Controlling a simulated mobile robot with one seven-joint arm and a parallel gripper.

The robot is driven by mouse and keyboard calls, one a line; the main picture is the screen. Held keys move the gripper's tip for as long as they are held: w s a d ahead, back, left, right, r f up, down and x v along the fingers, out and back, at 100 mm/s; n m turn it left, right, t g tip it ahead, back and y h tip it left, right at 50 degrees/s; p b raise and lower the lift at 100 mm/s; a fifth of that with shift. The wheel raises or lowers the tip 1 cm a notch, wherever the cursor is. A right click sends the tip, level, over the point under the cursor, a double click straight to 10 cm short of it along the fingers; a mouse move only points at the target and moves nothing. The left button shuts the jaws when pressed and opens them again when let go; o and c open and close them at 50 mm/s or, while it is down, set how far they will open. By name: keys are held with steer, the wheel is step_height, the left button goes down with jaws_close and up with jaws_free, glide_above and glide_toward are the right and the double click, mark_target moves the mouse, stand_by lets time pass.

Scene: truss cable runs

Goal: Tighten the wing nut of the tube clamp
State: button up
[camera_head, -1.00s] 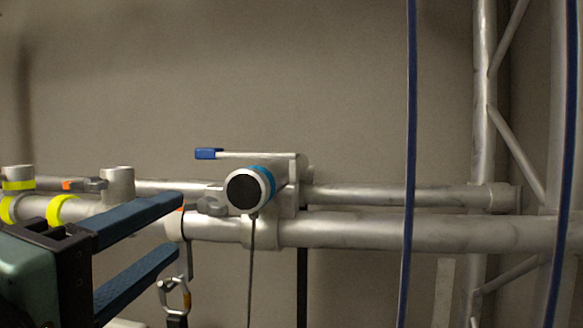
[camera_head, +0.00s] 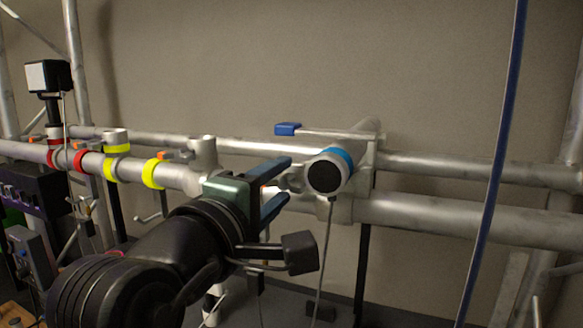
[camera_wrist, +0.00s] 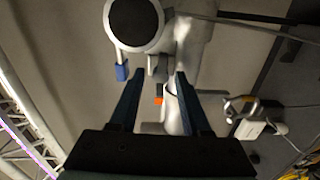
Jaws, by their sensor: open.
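The tube clamp (camera_head: 346,208) sits on the truss tube, under a round black-faced cylinder with a blue band (camera_head: 328,172). A grey wing nut (camera_head: 293,178) shows at the clamp's left side, partly hidden by the cylinder and my fingers. My gripper (camera_head: 287,179) is open, its two blue fingers pointing right towards the wing nut, one above and one below its level. In the wrist view my gripper (camera_wrist: 155,76) is open around a gap with a small grey part between the fingertips, possibly the wing nut. I cannot tell whether the fingers touch it.
A blue-tipped lever (camera_head: 288,129) sticks out left above the clamp. A thin cable (camera_head: 322,250) hangs below the cylinder, and a blue cable (camera_head: 498,140) hangs at the right. Yellow-banded tube fittings (camera_head: 153,173) and a black box with a pale face (camera_head: 47,76) stand left.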

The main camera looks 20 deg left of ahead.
steer(key=shift+w, duration=0.3)
jaws_close()
